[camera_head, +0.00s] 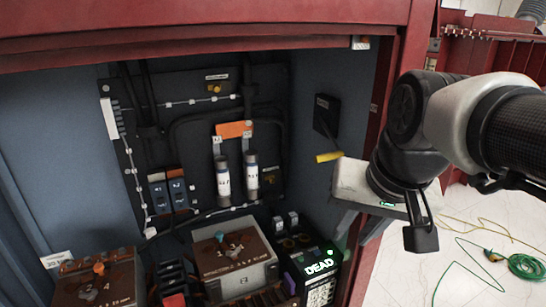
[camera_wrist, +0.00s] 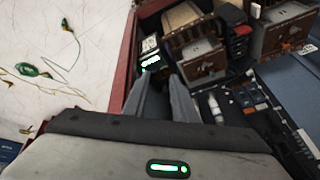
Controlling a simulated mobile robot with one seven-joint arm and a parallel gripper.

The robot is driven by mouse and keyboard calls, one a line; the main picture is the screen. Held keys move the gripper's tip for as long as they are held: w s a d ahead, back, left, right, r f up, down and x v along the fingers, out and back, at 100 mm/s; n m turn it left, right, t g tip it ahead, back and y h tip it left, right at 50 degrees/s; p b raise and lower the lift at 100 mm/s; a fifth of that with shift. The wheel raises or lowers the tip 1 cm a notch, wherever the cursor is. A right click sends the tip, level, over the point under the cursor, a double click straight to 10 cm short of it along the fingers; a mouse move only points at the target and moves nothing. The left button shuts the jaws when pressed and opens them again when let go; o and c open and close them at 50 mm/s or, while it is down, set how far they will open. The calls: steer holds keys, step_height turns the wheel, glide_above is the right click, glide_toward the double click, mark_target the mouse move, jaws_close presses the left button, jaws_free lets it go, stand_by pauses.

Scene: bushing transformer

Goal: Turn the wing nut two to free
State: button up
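Several possible wing nuts show in the head view; I cannot tell which one is number two. A small teal-topped fastener (camera_head: 220,236) sits on the brown face of the middle box (camera_head: 247,277). An orange-topped fastener (camera_head: 99,268) sits on the left brown box (camera_head: 110,290). A small yellow fitting (camera_head: 214,88) is high on the back panel. My gripper (camera_wrist: 161,80) has its two grey fingers apart with nothing visible between them. In the head view it hangs at the cabinet's right opening, to the right of the boxes and clear of them.
A dark unit with a green "DEAD" display (camera_head: 319,266) stands low right, near my gripper. The red cabinet frame (camera_head: 395,110) borders the opening. Green and yellow cables (camera_head: 524,266) lie on the floor outside.

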steer(key=w+a+m+g, duration=0.2)
steer(key=w+a+m, duration=0.1)
steer(key=w, duration=0.6)
steer(key=m+g+h, duration=0.1)
steer(key=m+g, duration=0.2)
steer(key=m, duration=0.5)
glide_above(233, 253)
step_height(233, 253, down, 16)
steer(key=f+b, duration=0.1)
steer(key=f, duration=0.7)
steer(key=f+b, duration=0.1)
steer(key=f, duration=0.8)
steer(key=shift+w, duration=0.2)
jaws_close()
